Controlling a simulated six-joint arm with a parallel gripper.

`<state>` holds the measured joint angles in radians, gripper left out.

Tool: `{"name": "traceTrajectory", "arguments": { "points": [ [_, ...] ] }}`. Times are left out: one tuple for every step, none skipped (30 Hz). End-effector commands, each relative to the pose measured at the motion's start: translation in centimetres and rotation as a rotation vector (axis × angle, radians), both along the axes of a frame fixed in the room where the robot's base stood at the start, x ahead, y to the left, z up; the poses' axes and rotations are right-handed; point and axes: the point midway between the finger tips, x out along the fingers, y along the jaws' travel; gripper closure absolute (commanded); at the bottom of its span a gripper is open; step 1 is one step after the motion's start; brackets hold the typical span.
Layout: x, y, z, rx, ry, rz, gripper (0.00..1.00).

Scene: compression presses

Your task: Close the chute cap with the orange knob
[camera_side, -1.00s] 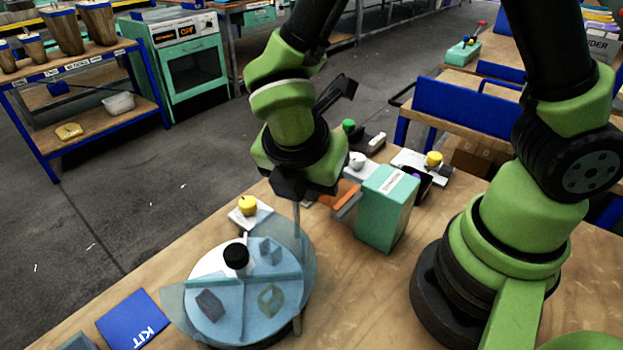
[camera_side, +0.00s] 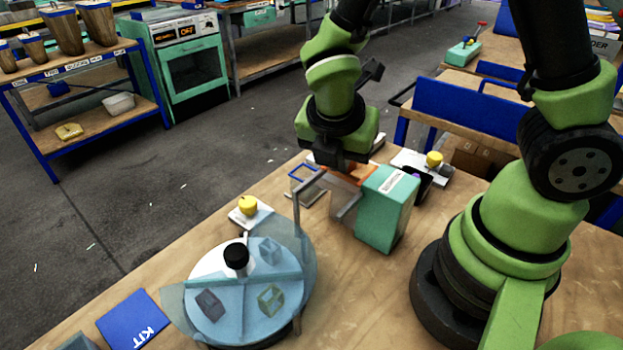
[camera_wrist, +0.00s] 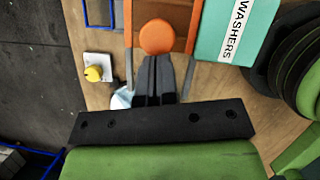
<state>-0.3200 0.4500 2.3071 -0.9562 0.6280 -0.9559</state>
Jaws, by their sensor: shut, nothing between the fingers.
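The orange knob (camera_wrist: 158,37) shows in the wrist view as a round disc just beyond my fingertips. In the side view part of the orange panel (camera_side: 358,174) shows beside the teal box, but the knob is hidden behind my gripper. My gripper (camera_wrist: 157,57) is shut and empty, its fingers pointing at the knob's near edge. I cannot tell whether the fingertips touch the knob. The cap's exact position is unclear.
The teal WASHERS box (camera_side: 385,210) stands close right of the chute. A round blue-tinted dial with a black knob (camera_side: 236,256) is at the front left. A yellow button (camera_side: 247,206) sits behind it. A blue-rimmed clear tray (camera_side: 303,173) lies left of the chute.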

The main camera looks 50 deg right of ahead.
Motion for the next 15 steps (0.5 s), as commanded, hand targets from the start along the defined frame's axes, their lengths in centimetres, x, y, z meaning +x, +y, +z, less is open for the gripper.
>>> {"name": "traceTrajectory", "arguments": {
  "points": [
    [-0.2, -0.2, -0.1, -0.006, 0.008, -0.005, 1.00],
    [-0.2, -0.2, -0.1, -0.008, 0.009, -0.005, 1.00],
    [-0.2, -0.3, -0.1, -0.008, 0.010, -0.006, 1.00],
    [-0.2, -0.3, -0.1, -0.008, 0.011, -0.006, 1.00],
    [-0.2, -0.3, -0.1, -0.009, 0.011, -0.006, 1.00],
    [-0.2, -0.3, -0.1, -0.009, 0.011, -0.007, 1.00],
    [-0.2, -0.3, -0.1, -0.009, 0.012, -0.008, 1.00],
    [-0.2, -0.2, -0.1, -0.010, 0.012, -0.007, 1.00],
    [-0.3, -0.1, -0.2, -0.010, 0.012, -0.007, 1.00],
    [-0.3, 0.1, -0.2, -0.010, 0.013, -0.006, 1.00],
    [-0.4, 0.3, -0.2, -0.010, 0.012, -0.005, 1.00],
    [-0.5, 0.8, -0.1, -0.009, 0.011, -0.002, 1.00],
    [-0.5, 1.2, -0.1, -0.008, 0.010, 0.000, 1.00],
    [-0.6, 1.7, -0.1, -0.006, 0.008, 0.000, 1.00],
    [-0.8, 2.4, -0.1, -0.006, 0.006, 0.003, 1.00]
  ]
}}
